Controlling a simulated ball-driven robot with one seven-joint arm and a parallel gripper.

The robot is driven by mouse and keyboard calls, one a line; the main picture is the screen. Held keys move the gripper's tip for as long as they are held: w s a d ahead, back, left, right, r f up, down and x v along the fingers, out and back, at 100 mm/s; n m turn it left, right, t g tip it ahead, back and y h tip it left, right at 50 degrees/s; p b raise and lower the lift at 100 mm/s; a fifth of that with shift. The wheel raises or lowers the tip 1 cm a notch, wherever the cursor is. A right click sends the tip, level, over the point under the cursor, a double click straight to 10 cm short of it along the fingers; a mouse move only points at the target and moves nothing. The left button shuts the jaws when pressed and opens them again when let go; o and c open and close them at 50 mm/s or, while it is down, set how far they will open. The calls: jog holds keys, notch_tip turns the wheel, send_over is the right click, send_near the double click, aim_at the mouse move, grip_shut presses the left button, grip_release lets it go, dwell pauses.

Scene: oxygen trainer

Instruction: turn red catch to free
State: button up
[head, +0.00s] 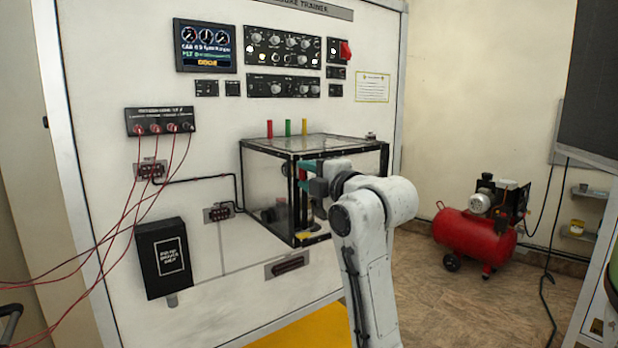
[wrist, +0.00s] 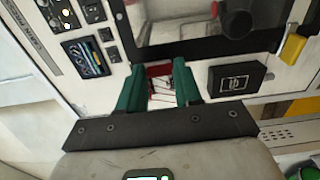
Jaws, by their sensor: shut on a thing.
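The red catch (wrist: 158,71) shows between the two green fingers of my gripper (wrist: 157,68) in the wrist view, and the fingers are closed on it. Its turned position cannot be told, as the fingers cover much of it. In the head view my gripper (head: 303,172) is at the front face of the clear box (head: 268,185) with black edges, near its upper part. A bit of red shows there beside the green finger, but my arm hides most of it.
The trainer panel carries a display (head: 206,47), knob rows (head: 284,48) and a red switch (head: 345,50). Red cables hang from a socket strip (head: 160,121) at left. A black box (head: 162,258) sits low on the panel. A red compressor (head: 467,236) stands right, with open floor before it.

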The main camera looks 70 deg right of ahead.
jog(key=shift+f, duration=0.2)
jog(key=o, duration=1)
jog(key=shift+r, duration=0.1)
jog(key=shift+o, duration=0.2)
jog(key=b+v, duration=1)
jog(key=b, duration=0.4)
jog(key=shift+s+a, duration=0.2)
jog(key=shift+s, duration=0.15)
